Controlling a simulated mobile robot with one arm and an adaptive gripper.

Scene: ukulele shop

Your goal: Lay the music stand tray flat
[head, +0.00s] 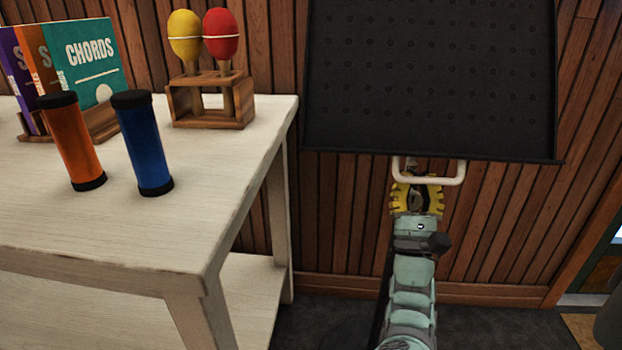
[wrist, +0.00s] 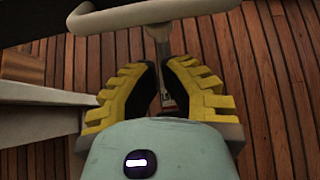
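The music stand tray (head: 430,80) is a black, dotted panel standing steeply upright at the top of the head view; its top edge is cut off. A cream U-shaped handle (head: 450,181) sticks out below its lower edge, and its bar crosses the top of the wrist view (wrist: 120,17). My gripper (head: 417,190) with yellow ribbed fingers is just below the handle, nearly in line with it. In the wrist view my gripper (wrist: 161,68) has a gap between its fingers, with nothing held. The handle bar lies beyond the fingertips; whether they touch is unclear.
A whitewashed table (head: 230,160) stands at the left, close to my arm. It carries orange (head: 70,140) and blue (head: 143,145) shakers, songbooks (head: 88,60) and a wooden rack (head: 212,100) with two egg-shaped maracas. A wood-panelled wall (head: 350,215) is behind the tray.

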